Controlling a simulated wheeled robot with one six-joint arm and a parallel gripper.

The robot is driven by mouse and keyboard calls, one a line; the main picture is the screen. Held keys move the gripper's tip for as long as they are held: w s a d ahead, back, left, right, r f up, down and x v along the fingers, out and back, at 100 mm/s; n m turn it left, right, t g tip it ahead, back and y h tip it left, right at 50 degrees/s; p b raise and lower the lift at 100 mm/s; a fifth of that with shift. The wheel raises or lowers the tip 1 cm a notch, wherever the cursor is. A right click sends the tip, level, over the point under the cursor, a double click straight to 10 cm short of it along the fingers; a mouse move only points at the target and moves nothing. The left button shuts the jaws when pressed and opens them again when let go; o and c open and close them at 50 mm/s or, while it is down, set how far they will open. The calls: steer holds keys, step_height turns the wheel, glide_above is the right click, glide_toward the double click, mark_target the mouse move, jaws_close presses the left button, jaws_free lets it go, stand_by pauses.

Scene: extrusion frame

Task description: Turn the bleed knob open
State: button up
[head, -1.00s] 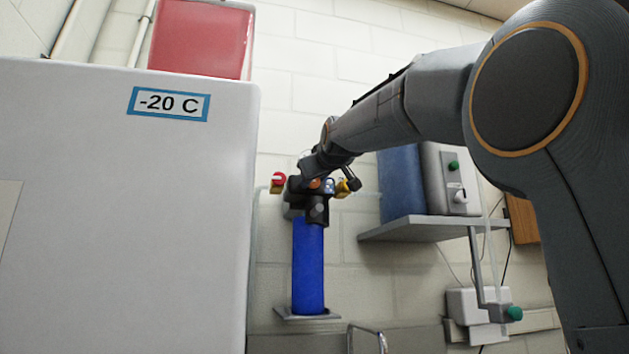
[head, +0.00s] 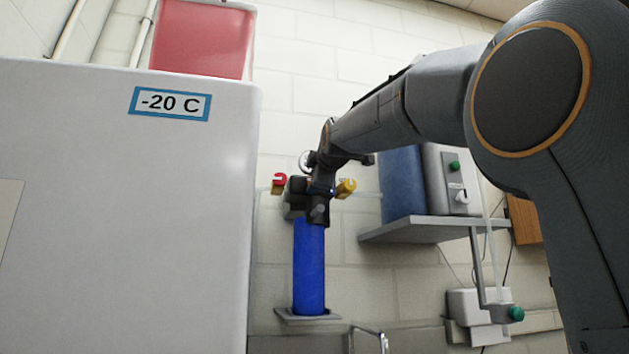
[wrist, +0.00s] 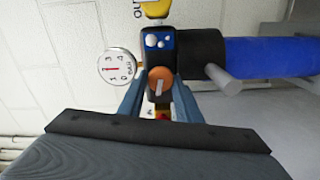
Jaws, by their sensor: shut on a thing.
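The orange bleed knob (wrist: 161,75) sits on a dark valve body in the wrist view, with a pale mark on its face. My gripper (wrist: 159,91) has its two blue-grey fingers on either side of the knob and is shut on it. In the head view my gripper (head: 320,188) reaches the head of the blue cylinder (head: 309,265) and hides the knob. The cylinder (wrist: 270,58) lies to the right in the wrist view. A round dial gauge (wrist: 116,67) with a red needle sits left of the knob.
A red fitting (head: 278,183) and a yellow fitting (head: 346,187) flank the valve head. A white freezer (head: 120,220) marked -20 C stands close on the left. A grey shelf (head: 415,230) with equipment juts out on the right.

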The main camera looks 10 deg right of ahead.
steer(key=shift+f+n, duration=0.1)
steer(key=shift+n, duration=1.1)
steer(key=o, duration=1)
steer(key=shift+s, duration=0.1)
steer(key=s+b, duration=0.2)
steer(key=s, duration=0.5)
steer(key=shift+s, duration=0.3)
